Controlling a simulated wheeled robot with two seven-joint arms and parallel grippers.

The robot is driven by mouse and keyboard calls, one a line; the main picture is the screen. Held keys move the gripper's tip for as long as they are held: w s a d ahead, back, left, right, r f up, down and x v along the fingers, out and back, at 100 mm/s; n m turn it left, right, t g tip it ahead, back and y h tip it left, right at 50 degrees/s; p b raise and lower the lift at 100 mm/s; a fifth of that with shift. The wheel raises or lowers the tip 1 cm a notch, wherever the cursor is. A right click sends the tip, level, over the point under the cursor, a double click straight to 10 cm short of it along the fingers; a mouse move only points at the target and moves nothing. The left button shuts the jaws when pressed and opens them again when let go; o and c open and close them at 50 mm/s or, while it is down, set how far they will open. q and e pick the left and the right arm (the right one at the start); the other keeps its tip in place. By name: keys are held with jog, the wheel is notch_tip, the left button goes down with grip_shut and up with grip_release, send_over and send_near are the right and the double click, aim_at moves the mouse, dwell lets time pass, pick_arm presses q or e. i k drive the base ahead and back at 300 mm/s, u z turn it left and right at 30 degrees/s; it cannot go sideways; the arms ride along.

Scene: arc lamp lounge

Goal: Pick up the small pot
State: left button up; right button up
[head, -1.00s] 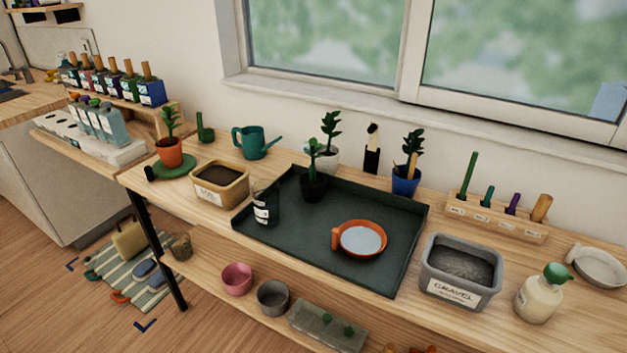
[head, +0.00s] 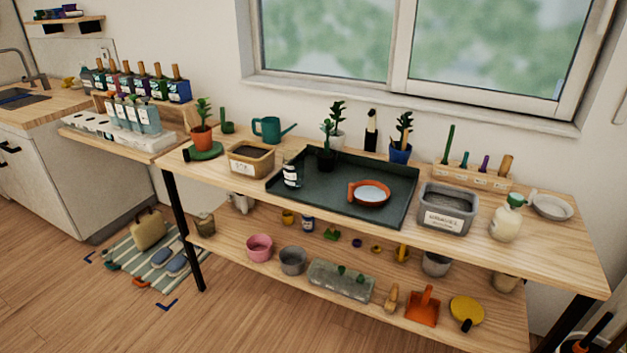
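Several pots are in view, and I cannot tell which one is the small pot. On the bench, a terracotta pot (head: 202,138) with a plant stands on a green saucer. A black pot (head: 325,160) with a plant stands in the dark tray (head: 330,202). A white pot (head: 338,139) and a blue pot (head: 400,153), both with plants, stand behind the tray. On the lower shelf are a pink pot (head: 260,247), a grey pot (head: 292,260) and a pale grey pot (head: 436,264). Neither of my grippers is in view.
The bench also holds a soil bin (head: 250,161), a teal watering can (head: 268,129), a gravel bin (head: 445,210) and a spray bottle (head: 507,218). An orange dustpan (head: 423,306) lies on the lower shelf. A striped mat (head: 150,255) lies on the floor at left. Open floor lies in front.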

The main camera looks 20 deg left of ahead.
aim_at(324, 165)
jog(key=u, duration=0.05)
jog(key=k, duration=0.1)
jog(key=u, duration=1.7)
jog(key=i, duration=1.5)
jog(key=z, duration=1)
